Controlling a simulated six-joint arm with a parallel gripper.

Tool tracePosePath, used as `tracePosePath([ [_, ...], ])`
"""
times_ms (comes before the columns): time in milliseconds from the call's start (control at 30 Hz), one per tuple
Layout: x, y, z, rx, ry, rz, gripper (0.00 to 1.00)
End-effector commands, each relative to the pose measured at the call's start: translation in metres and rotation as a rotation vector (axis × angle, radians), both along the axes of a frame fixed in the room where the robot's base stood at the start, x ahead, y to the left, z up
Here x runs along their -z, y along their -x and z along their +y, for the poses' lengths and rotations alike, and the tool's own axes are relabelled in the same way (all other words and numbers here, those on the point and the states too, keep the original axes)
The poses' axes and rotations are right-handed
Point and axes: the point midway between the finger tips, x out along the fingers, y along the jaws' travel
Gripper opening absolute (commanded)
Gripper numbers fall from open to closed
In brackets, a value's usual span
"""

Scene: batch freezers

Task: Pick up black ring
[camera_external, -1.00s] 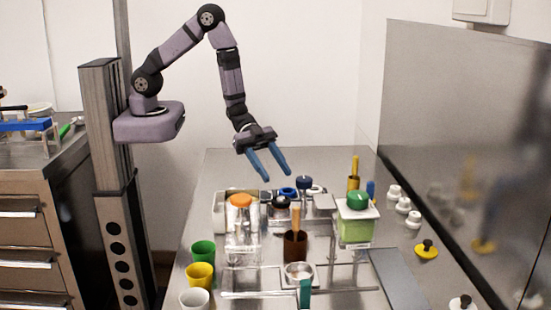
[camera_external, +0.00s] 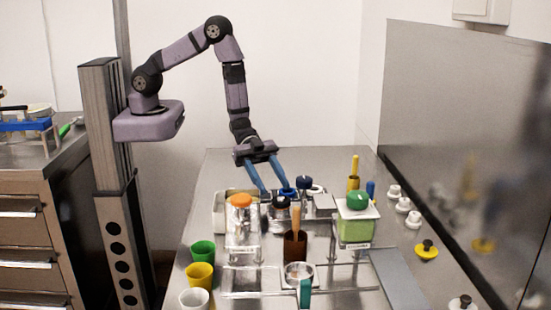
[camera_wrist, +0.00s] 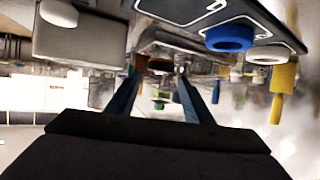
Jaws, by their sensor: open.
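A small black round piece (camera_external: 281,202), which looks like the black ring, sits among the containers in the middle of the bench in the external view. Whether it has a hole cannot be told. My gripper (camera_external: 275,190) is open, its two blue fingers pointing down just above and behind this piece, with nothing seen between them. In the wrist view the open fingers (camera_wrist: 160,72) reach away from the camera. The black ring cannot be picked out for sure there.
A blue ring (camera_external: 289,192) and a dark blue knob (camera_external: 304,183) are close to the fingers. Coloured cups (camera_external: 201,274) line the left edge.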

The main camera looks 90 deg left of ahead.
Motion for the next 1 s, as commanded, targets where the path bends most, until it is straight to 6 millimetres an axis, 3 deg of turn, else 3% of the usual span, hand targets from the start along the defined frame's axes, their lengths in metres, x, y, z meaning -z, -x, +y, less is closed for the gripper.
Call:
tracePosePath([
  [333,0.014,-0.012,-0.031,0.002,0.0,0.0,0.47],
  [633,0.017,-0.014,-0.034,0.0,0.0,0.0,0.47],
  [767,0.016,-0.014,-0.034,0.0,0.0,0.0,0.18],
  [1000,0.016,-0.014,-0.033,0.0,0.0,-0.001,0.16],
])
